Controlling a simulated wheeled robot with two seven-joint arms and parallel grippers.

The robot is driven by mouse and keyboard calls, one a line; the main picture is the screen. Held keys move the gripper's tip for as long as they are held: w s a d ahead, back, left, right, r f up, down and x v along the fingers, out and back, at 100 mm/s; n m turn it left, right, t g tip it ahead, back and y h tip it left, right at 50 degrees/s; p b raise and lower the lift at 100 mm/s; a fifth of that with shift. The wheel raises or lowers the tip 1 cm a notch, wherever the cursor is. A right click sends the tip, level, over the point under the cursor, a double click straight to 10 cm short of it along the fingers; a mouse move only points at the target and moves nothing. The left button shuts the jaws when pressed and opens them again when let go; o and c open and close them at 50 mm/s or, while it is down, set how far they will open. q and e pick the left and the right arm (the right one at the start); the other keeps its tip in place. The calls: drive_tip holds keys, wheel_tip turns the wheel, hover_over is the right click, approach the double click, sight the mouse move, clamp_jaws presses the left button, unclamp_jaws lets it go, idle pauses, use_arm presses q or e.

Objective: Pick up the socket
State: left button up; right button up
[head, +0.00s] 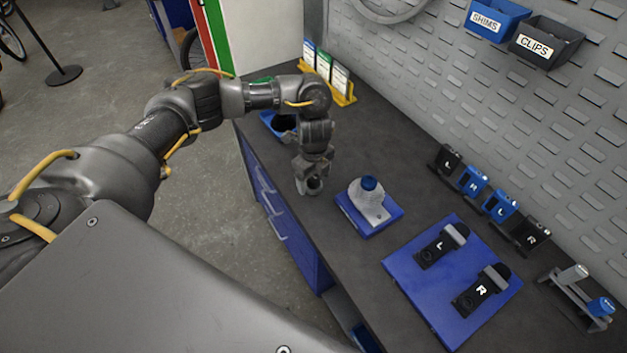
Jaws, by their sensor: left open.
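My left gripper (309,187) points down over the dark workbench, left of a blue block. It is open, and I see nothing held in it. I cannot tell for certain which thing is the socket. A small grey stand (578,300) at the right holds a silver cylinder (574,273) and a blue-topped cylinder (601,306), which look like sockets. The blue block (384,220) carries a pale grey piece (367,203) with a blue cap. My right gripper is out of view.
A blue tray (428,304) holds black parts marked L (433,251) and R (476,292). Black and blue holders (471,180) line the back. A blue bin (275,122) and a yellow card rack (344,98) stand behind my left arm. Pegboard bins hang above.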

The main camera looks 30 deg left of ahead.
use_arm(q)
drive_tip(key=shift+f, duration=0.6)
drive_tip(key=c, duration=1.1)
drive_tip(key=shift+r, duration=0.2)
drive_tip(key=shift+r, duration=0.3)
wheel_tip(320, 180, up, 2)
drive_tip(key=shift+w+r, duration=0.1)
drive_tip(key=s+r+b, duration=0.1)
drive_tip(key=s+r, duration=0.9)
drive_tip(key=s, duration=0.4)
drive_tip(key=shift+d+b, duration=0.15)
drive_tip(key=shift+b, duration=0.2)
